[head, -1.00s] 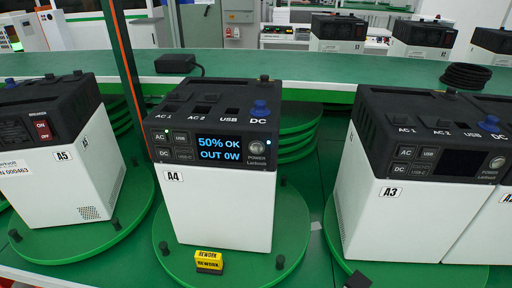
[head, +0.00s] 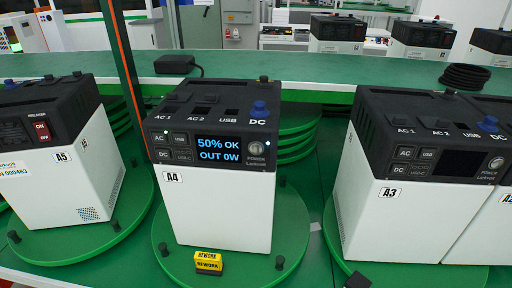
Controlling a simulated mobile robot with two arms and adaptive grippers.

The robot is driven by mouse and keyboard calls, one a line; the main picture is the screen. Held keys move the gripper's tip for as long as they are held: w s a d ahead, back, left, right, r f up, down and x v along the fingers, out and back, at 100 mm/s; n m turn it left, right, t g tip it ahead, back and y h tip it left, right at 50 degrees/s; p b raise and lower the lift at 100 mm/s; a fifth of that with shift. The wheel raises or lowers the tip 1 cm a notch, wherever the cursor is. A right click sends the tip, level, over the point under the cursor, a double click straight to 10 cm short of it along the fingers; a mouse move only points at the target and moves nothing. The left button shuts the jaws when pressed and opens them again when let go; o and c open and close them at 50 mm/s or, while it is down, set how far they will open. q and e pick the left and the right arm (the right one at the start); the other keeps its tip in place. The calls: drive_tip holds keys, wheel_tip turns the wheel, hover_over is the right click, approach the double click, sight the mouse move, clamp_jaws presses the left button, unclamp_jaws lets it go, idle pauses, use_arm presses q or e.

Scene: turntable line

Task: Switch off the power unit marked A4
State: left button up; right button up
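The power unit marked A4 (head: 225,205) stands upright in the middle of the head view, a white box with a black top. Its screen (head: 218,149) is lit and reads "50% OK" and "OUT 0W". A round power button (head: 256,149) sits right of the screen, with a small light beside it. A small green light shows near the AC button (head: 160,139). The unit stands on a green round turntable (head: 290,235). Neither of my grippers is in view.
A yellow and black "REWORK" block (head: 208,262) lies at the front of the turntable. Unit A5 (head: 70,180) stands left, with a red switch. Unit A3 (head: 390,215) stands right, its screen dark. An orange-striped dark post (head: 124,75) rises behind A4's left side.

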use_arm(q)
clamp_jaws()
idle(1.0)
